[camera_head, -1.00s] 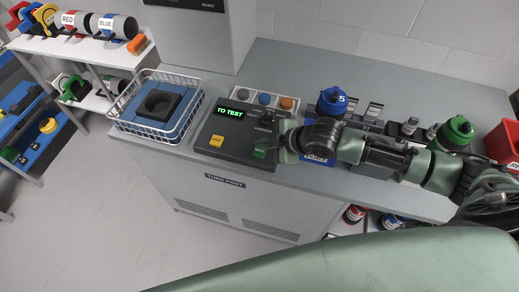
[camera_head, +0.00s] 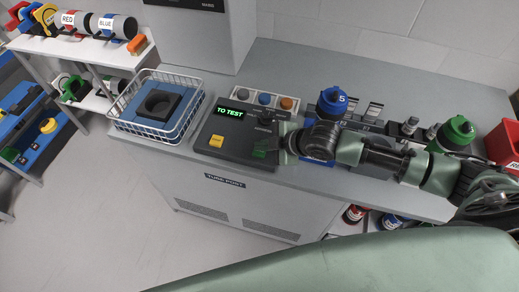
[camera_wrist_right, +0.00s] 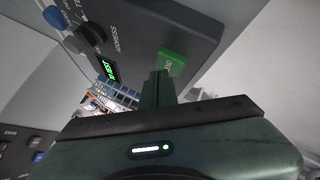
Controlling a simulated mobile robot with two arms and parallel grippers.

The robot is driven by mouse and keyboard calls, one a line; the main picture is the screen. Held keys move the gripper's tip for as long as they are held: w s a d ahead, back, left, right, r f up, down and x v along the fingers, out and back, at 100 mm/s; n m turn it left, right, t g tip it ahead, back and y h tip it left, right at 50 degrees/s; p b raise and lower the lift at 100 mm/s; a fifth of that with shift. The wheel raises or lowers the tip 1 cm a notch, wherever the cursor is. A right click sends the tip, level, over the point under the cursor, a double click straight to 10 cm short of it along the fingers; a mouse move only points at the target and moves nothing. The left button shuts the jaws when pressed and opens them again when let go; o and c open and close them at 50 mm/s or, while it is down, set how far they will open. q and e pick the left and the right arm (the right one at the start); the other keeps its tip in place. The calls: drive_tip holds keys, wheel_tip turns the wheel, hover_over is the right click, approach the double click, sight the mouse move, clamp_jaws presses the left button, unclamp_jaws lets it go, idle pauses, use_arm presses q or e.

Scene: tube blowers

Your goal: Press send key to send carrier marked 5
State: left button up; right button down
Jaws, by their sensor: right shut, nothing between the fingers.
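The dark console (camera_head: 232,140) on the counter has a green lit display (camera_head: 229,111) reading "TO TEST". The green send key (camera_head: 259,153) is at the console's front right; it also shows in the right wrist view (camera_wrist_right: 172,61). My right gripper (camera_head: 277,150) is shut and empty, with its fingertips right at the key. In the right wrist view the fingertips (camera_wrist_right: 156,86) sit close against the key's edge; I cannot tell whether they touch. The blue-capped carrier marked 5 (camera_head: 333,99) stands upright behind my right arm, its lower part partly hidden. My left gripper is not in view.
A yellow button (camera_head: 216,141) and a dark knob (camera_head: 267,117) are on the console. A wire basket (camera_head: 150,132) stands left, a green-capped carrier (camera_head: 457,130) and red bin (camera_head: 505,145) right.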

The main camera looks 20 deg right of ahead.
sight(262, 152)
drive_tip(key=shift+f, duration=0.45)
idle(0.4)
drive_tip(key=shift+r+p, duration=0.85)
drive_tip(key=shift+r, duration=0.05)
wheel_tip(262, 152, up, 5)
drive_tip(key=p, duration=0.5)
idle(0.6)
